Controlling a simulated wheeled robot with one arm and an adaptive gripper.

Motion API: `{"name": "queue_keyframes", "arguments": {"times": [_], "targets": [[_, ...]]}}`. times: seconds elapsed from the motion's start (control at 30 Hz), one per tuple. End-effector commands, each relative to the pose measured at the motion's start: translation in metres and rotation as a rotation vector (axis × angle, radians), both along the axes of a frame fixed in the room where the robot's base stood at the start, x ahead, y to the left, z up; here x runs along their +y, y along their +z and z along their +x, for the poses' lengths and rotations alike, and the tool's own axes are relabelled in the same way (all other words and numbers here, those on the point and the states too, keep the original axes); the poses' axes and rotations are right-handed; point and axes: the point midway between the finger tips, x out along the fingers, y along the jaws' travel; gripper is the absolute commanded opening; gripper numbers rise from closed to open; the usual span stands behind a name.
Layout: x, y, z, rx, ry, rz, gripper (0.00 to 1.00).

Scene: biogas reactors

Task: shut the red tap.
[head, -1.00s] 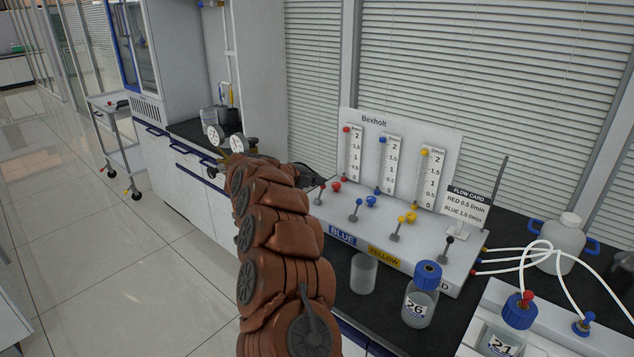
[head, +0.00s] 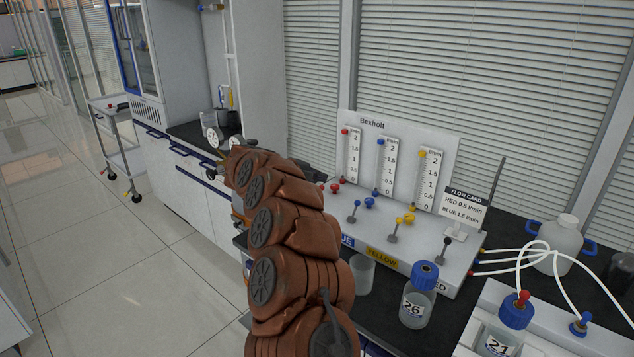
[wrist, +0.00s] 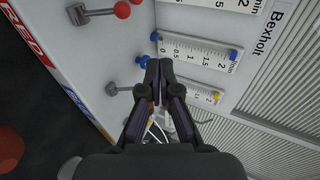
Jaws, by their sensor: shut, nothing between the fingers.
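The red tap shows at the top of the wrist view as a grey lever with a red ball end (wrist: 122,9); a second red knob beside it is cut by the frame edge. In the head view a red ball (head: 335,188) shows at the left of the white panel, with the rest of the tap behind my arm. My gripper (wrist: 158,70) is shut and empty, its fingertips together near the blue knob (wrist: 143,61), apart from the red ball. In the head view my gripper is mostly hidden behind my arm.
The white Bexholt panel (head: 395,135) carries gauges with blue and yellow taps to the right.

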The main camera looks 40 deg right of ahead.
Motion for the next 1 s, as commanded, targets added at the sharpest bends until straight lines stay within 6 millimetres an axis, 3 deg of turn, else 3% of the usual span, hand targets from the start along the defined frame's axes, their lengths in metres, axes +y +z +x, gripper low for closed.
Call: {"name": "queue_keyframes", "arguments": {"times": [0.2,0.5,1.0], "targets": [[0.022,0.041,0.002,-0.006,0.002,-0.001,0.00],[0.042,0.080,0.002,-0.004,0.001,-0.002,0.00],[0.046,0.088,0.002,0.000,0.001,-0.001,0.00]]}}
